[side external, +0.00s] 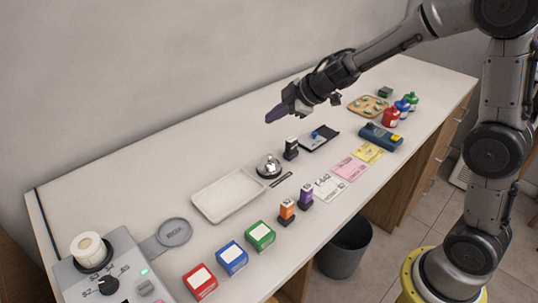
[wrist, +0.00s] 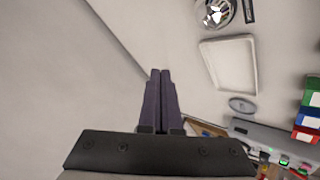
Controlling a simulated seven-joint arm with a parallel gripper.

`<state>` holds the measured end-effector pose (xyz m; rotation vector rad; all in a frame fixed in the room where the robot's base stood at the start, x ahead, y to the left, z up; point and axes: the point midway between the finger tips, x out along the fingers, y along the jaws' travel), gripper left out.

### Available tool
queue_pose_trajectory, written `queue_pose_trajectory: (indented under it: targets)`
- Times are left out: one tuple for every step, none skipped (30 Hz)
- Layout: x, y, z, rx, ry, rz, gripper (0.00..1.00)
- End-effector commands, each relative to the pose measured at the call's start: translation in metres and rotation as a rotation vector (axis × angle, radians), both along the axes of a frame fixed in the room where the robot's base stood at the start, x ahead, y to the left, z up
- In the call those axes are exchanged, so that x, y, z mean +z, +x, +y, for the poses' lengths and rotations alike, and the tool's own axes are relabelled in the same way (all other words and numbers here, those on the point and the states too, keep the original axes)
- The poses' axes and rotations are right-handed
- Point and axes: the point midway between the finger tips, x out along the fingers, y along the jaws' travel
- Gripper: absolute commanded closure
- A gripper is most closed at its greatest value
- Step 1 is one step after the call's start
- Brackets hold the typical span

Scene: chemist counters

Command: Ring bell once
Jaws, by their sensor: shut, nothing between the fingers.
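The bell (side external: 269,166) is a silver dome on a dark base, standing on the white counter just right of the white tray. In the wrist view the bell (wrist: 215,12) shows at the top edge, partly cut off. My gripper (side external: 270,118) is in the air above the counter's back part, higher than the bell and apart from it. In the wrist view my gripper (wrist: 160,72) has its two dark purple fingers together, with nothing between them. The fingers point away from the bell, toward the wall side.
The white tray (side external: 196,203) lies left of the bell. A black stamp (side external: 291,149) stands close to its right. Orange (side external: 287,210) and purple (side external: 305,195) stamps stand in front. Red, blue and green boxes (side external: 260,236) line the front left. The wall (side external: 120,70) rises behind the counter.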

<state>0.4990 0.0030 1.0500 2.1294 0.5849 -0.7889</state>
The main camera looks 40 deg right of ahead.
Motion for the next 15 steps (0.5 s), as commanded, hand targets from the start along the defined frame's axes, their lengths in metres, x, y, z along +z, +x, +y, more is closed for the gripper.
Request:
queue_pose_trajectory:
  targets:
    - [0.0, 0.0, 0.0, 0.0, 0.0, 0.0, 1.0]
    - [0.0, 0.0, 0.0, 0.0, 0.0, 0.0, 1.0]
    - [0.0, 0.0, 0.0, -0.001, 0.001, 0.0, 1.0]
    - [-0.001, 0.0, 0.0, -0.001, 0.001, 0.0, 1.0]
    - [-0.001, 0.0, 0.0, -0.001, 0.002, 0.0, 1.0]
    - [-0.002, 0.0, 0.0, 0.0, 0.001, 0.0, 1.0]
    - [-0.003, 0.0, 0.0, -0.001, 0.002, 0.0, 1.0]
    - [-0.004, 0.0, 0.0, 0.0, 0.002, 0.0, 1.0]
    - [-0.006, 0.0, 0.001, -0.001, 0.003, 0.001, 1.0]
    - [-0.008, 0.0, 0.001, -0.001, 0.003, 0.001, 1.0]
    - [-0.009, 0.0, 0.001, 0.0, 0.003, 0.0, 1.0]
    - [-0.012, 0.0, 0.001, -0.001, 0.004, 0.0, 1.0]
    - [-0.014, 0.0, 0.001, -0.001, 0.003, 0.001, 1.0]
    - [-0.016, 0.0, 0.0, -0.001, 0.003, 0.001, 1.0]
    - [-0.018, 0.0, 0.0, -0.002, 0.002, 0.001, 1.0]
